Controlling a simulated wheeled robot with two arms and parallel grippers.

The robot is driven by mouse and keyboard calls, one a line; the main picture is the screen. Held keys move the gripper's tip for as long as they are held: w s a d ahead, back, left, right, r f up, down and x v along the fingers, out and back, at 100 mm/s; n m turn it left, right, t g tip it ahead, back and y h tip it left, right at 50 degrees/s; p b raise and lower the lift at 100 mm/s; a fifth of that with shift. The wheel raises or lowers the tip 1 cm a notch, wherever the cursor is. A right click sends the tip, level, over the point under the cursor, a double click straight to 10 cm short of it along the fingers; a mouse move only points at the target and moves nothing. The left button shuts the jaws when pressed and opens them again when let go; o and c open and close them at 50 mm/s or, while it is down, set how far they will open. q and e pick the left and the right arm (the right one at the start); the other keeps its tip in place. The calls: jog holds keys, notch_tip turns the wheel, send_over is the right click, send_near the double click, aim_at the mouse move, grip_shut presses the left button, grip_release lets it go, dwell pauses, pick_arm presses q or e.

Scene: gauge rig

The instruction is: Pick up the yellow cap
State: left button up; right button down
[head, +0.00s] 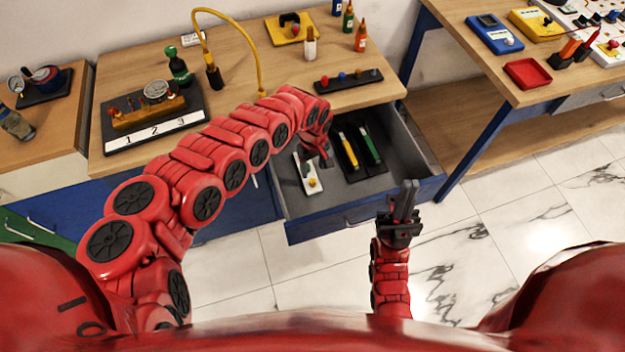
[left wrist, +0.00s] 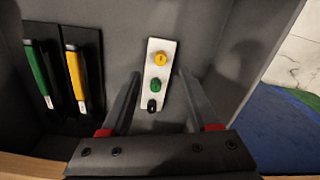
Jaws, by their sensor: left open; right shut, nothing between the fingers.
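The yellow cap (left wrist: 160,59) sits at one end of a white strip (left wrist: 153,84) in the open drawer, with a green cap (left wrist: 158,84) and a black cap (left wrist: 152,105) in line. In the head view the yellow cap (head: 312,182) shows small beside my left gripper (head: 316,162). My left gripper (left wrist: 160,76) is open and empty above the strip, pointing into the drawer. In the left wrist view its fingers lie either side of the strip, and the cap appears beyond the fingertips. My right gripper (head: 405,192) is shut and empty, upright in front of the drawer.
A black tray (head: 359,151) with a yellow-handled and a green-handled tool lies beside the strip. The drawer's walls (head: 425,150) surround them. On the desk above are a gauge rig (head: 156,92), a yellow hose (head: 245,35) and bottles.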

aim_at(312, 180)
pick_arm(q)
jog(key=shift+a+f+b, duration=0.1)
jog(key=shift+f+b, duration=0.25)
jog(key=shift+f, duration=3.3)
jog(key=shift+c, duration=0.3)
grip_shut()
